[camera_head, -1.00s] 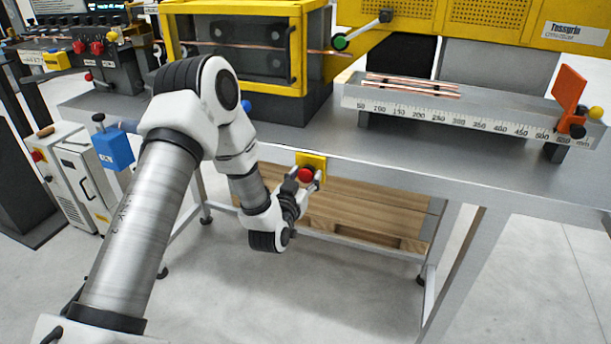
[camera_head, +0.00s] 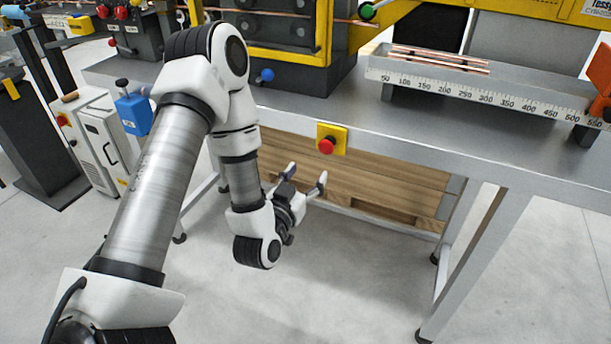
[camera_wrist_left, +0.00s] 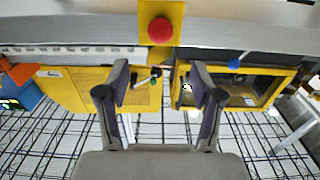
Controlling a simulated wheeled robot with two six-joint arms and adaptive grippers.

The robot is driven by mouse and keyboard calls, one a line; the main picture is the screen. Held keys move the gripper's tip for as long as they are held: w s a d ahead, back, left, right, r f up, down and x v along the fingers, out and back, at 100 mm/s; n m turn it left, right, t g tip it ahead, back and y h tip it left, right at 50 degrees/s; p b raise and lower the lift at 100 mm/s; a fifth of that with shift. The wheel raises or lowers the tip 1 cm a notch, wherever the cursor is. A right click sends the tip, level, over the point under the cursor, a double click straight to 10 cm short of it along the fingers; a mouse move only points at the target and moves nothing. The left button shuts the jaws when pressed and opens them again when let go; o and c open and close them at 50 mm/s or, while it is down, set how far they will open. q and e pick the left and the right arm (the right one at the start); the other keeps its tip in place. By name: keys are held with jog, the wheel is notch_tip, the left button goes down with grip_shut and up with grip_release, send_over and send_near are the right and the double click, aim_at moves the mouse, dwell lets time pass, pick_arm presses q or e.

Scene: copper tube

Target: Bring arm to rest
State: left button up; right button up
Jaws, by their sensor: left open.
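My left arm comes in from the left in the head view, bent down in front of the bench. My left gripper (camera_head: 306,178) is open and empty, with its fingers apart. It is below and to the left of the red button on a yellow plate (camera_head: 327,145), and apart from it. In the left wrist view, the open fingers (camera_wrist_left: 162,92) show with nothing between them, and the red button (camera_wrist_left: 160,30) is beyond them at the top. My right gripper is not in view.
The grey bench edge (camera_head: 420,150) runs above my gripper, with a wooden shelf (camera_head: 400,190) below. A measuring tray (camera_head: 470,90) holds copper tubes (camera_head: 438,59). A yellow-framed machine (camera_head: 270,55) stands behind my arm. Floor in front of the bench is clear.

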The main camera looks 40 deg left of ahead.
pick_arm(q)
jog(key=shift+s, duration=0.1)
dwell(0.4)
jog(key=s+d+f+m+g+h, duration=0.1)
jog(key=s+d+f+g, duration=0.2)
jog(key=f, duration=0.4)
jog(key=s+d+f+m+g+h+p, duration=0.1)
jog(key=s+d+f+m+g+h, duration=0.1)
jog(key=s+d+f, duration=0.3)
jog(key=s+d+f+m+g+h, duration=0.1)
jog(key=d+f+g, duration=0.15)
jog(key=f, duration=0.55)
jog(key=s+f+n+g, duration=0.1)
jog(key=s+f+g, duration=0.3)
jog(key=s, duration=0.4)
jog(key=s+f+g, duration=0.3)
jog(key=s+g, duration=0.3)
jog(key=s, duration=0.3)
jog(key=shift+d+f+n, duration=0.35)
jog(key=shift+d+n, duration=0.05)
jog(key=shift+d, duration=0.05)
